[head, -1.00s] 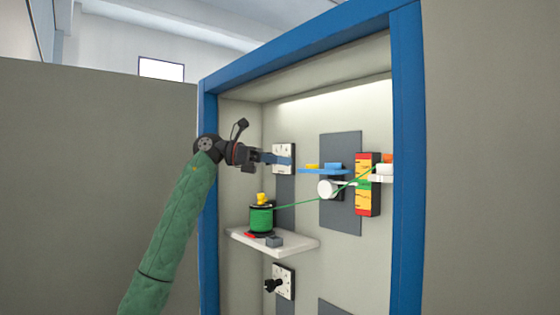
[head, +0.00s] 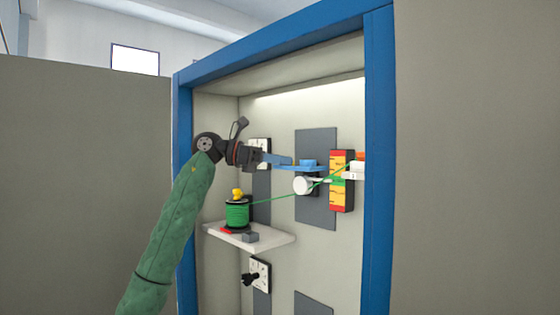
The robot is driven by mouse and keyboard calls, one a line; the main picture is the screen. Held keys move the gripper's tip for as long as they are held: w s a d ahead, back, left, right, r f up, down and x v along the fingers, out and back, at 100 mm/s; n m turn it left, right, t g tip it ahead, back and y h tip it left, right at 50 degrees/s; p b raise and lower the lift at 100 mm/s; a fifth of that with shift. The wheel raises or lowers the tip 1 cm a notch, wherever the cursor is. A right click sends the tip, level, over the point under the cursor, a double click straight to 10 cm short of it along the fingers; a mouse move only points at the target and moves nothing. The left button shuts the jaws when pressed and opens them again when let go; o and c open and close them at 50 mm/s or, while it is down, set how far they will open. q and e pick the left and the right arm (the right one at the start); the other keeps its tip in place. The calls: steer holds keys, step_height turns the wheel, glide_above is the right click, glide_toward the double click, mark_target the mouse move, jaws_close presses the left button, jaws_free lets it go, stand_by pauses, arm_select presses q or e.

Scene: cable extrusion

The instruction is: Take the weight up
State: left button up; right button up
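My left gripper (head: 287,161) reaches in from the left, with its blue fingers at the left end of a small blue shelf (head: 313,169). A blue block (head: 308,162) sits on that shelf, just right of the fingertips. The yellow block seen there earlier is hidden behind or between the fingers. I cannot tell whether they are open or shut, or whether they touch it. A grey block (head: 250,237) lies on the lower white shelf. Which block is the weight is not clear from this view. My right gripper is not in view.
A green cable spool (head: 237,213) with a yellow top stands on the white shelf (head: 276,240). The blue cabinet frame (head: 380,160) bounds the right side.

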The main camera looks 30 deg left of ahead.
arm_select(q)
steer(key=shift+c, duration=0.7)
steer(key=shift+r+p, duration=1.45)
steer(key=shift+r, duration=0.95)
steer(key=shift+s+a+r+b, duration=0.1)
steer(key=shift+s+a+b, duration=0.2)
steer(key=shift+s, duration=0.5)
steer(key=shift+s+a+r+b, duration=0.1)
steer(key=shift+s+a+b, duration=0.2)
steer(key=shift+s, duration=0.5)
steer(key=shift+s+a+b, duration=0.2)
steer(key=shift+s+b, duration=0.1)
steer(key=shift+s, duration=0.5)
